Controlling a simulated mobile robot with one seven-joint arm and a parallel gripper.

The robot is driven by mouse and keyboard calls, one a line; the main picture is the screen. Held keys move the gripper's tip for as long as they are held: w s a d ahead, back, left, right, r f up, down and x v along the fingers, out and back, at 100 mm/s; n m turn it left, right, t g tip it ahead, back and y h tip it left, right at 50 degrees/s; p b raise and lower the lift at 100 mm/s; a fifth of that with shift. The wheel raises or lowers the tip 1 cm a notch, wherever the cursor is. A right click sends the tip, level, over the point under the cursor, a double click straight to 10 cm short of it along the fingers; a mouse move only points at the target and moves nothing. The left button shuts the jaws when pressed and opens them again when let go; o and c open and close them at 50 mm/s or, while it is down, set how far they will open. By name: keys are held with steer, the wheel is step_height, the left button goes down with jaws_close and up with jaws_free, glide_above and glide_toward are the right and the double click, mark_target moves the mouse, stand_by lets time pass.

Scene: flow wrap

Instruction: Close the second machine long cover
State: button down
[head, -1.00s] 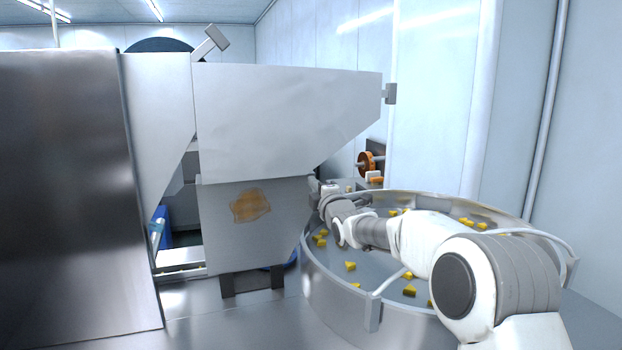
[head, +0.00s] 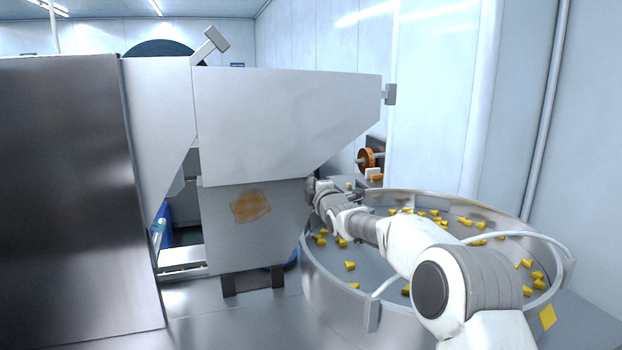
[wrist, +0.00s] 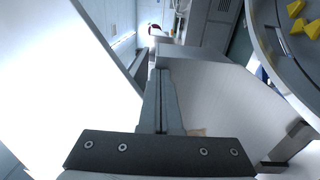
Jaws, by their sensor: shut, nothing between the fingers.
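A large pale panel with a slanted lower right edge (head: 285,120), which looks like the long cover, stands on the machine above a grey lower housing (head: 225,215) with a brown patch. I cannot tell from the frames whether it is hinged open. My gripper (head: 312,188) is at the right edge of the lower housing, just below the slanted edge; its fingertips are hard to make out there. In the wrist view my gripper (wrist: 159,72) is shut and empty, its fingers together, between a bright white panel (wrist: 60,90) on the left and a grey surface (wrist: 225,95) on the right. Contact is unclear.
A round metal bowl (head: 372,318) holding several yellow pieces stands under my arm at the right. An orange wheel (head: 366,160) is behind the machine. A dark metal panel (head: 70,200) fills the left. A wall closes off the right side.

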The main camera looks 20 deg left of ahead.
steer(key=w+a+p, duration=0.1)
steer(key=p, duration=0.1)
steer(key=w+p, duration=0.1)
steer(key=p, duration=0.1)
steer(key=shift+w+a+r+g+h, duration=0.1)
steer(key=shift+a+r+g+h, duration=0.1)
steer(key=shift+a+g+h, duration=0.2)
steer(key=shift+d+f, duration=0.1)
